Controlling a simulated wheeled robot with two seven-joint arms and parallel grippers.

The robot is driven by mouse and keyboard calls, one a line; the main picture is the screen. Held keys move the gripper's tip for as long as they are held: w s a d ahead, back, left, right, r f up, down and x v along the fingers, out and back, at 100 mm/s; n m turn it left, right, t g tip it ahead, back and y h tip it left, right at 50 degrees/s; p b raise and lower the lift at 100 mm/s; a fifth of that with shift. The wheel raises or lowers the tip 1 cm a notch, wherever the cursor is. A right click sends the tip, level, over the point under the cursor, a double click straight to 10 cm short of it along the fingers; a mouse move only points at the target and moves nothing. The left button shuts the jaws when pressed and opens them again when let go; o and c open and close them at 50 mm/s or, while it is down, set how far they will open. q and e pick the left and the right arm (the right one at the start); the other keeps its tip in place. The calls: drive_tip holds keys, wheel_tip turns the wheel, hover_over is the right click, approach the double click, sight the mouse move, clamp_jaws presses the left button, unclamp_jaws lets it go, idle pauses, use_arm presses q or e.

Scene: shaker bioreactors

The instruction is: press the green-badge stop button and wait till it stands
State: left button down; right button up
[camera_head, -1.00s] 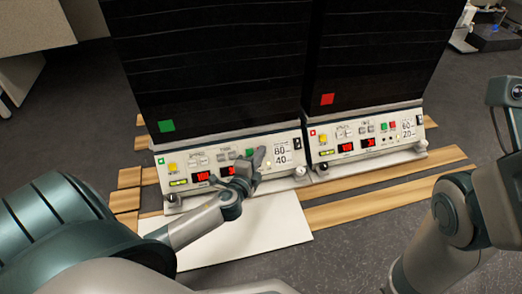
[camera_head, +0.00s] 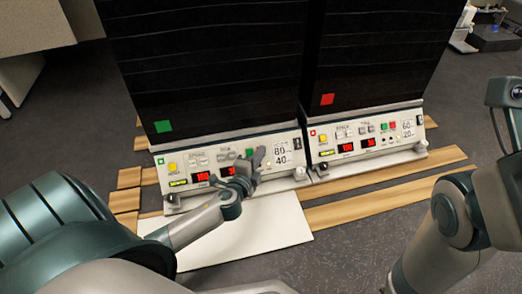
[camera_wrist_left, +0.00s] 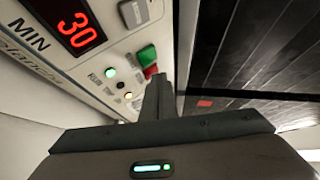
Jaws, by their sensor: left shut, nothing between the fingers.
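The shaker with the green badge (camera_head: 163,127) stands on the left in the head view. Its front panel (camera_head: 172,186) has red displays, a yellow switch and a green button (camera_head: 250,154). The wrist view shows the green button (camera_wrist_left: 147,55) and the red stop button (camera_wrist_left: 150,71) beside it; the head view hides the red one behind my gripper. My left gripper (camera_head: 259,157) is shut and empty, its tips at the panel by the red button. In the wrist view its fingers (camera_wrist_left: 158,92) overlap that button's lower edge; contact is unclear. My right gripper is out of view.
A second shaker with a red badge (camera_head: 327,99) stands close on the right, with its own panel and buttons. Wooden strips (camera_head: 390,194) and a white board (camera_head: 250,232) lie in front. In the wrist view a display (camera_wrist_left: 78,30) reads 30.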

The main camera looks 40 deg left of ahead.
use_arm(q)
drive_tip(key=shift+s+d+r+p, duration=0.35)
drive_tip(key=shift+r+p, duration=0.15)
drive_tip(key=shift+p, duration=0.05)
drive_tip(key=shift+s+d, duration=0.1)
drive_tip(key=shift+r, duration=0.1)
drive_tip(key=shift+s+d+r+p, duration=0.6)
drive_tip(key=shift+d+r+p, duration=0.2)
drive_tip(key=shift+p, duration=0.15)
drive_tip(key=shift+s+d+r+p, duration=0.65)
drive_tip(key=shift+r+p, duration=0.15)
drive_tip(key=shift+p, duration=0.15)
drive_tip(key=shift+w, duration=0.1)
